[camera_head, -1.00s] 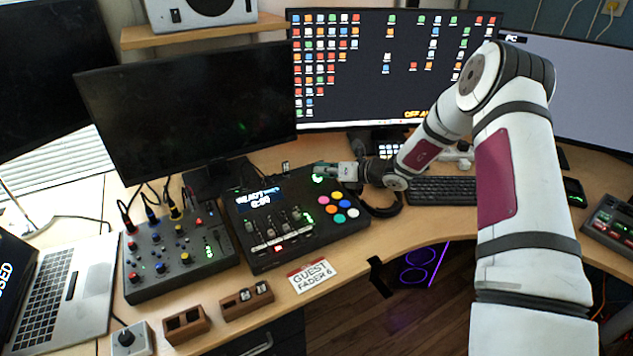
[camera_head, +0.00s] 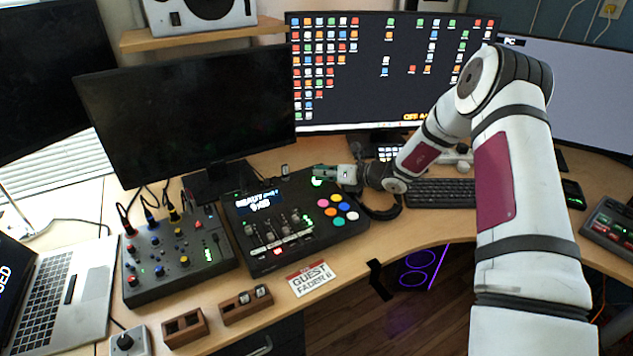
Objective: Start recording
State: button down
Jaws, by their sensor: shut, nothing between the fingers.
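The black recording console (camera_head: 283,265) has a small display (camera_head: 259,202) that seems to read READY, with digits too blurred to read. It carries several faders, a red-lit button (camera_head: 277,251) and several coloured pads (camera_head: 338,209). A green-lit button (camera_head: 317,182) glows at its upper right corner. My gripper (camera_head: 318,171) is shut and empty, with its tips over that corner, just above the green-lit button in the picture. I cannot tell whether the tips touch the button.
A mixer (camera_head: 176,262) with knobs and cables stands left of the console. A GUEST FADER card (camera_head: 311,278) and wooden blocks (camera_head: 246,303) lie in front. A dark monitor (camera_head: 185,115) stands behind. Headphones (camera_head: 385,212) and a keyboard (camera_head: 440,193) are to the right.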

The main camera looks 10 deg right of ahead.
jog(key=shift+f, duration=0.1)
dwell(0.3)
jog(key=shift+w+a+f+b, duration=0.1)
jog(key=shift+w+f+b, duration=0.1)
jog(key=shift+f+b, duration=0.15)
jog(key=shift+s+r, duration=0.1)
jog(key=shift+r, duration=0.05)
jog(key=shift+s+r+p, duration=0.15)
jog(key=shift+r+p, duration=0.1)
jog(key=shift+p, duration=0.05)
jog(key=shift+r, duration=0.1)
jog(key=shift+s+d+r+p, duration=0.15)
jog(key=shift+s+r+p, duration=0.3)
jog(key=shift+r+p, duration=0.35)
jog(key=shift+s+d+r+p, duration=0.15)
jog(key=shift+s+r+p, duration=0.35)
jog(key=shift+r, duration=0.45)
jog(key=shift+s+d+r+p, duration=0.15)
jog(key=shift+s+r+p, duration=0.2)
jog(key=shift+r+p, duration=0.45)
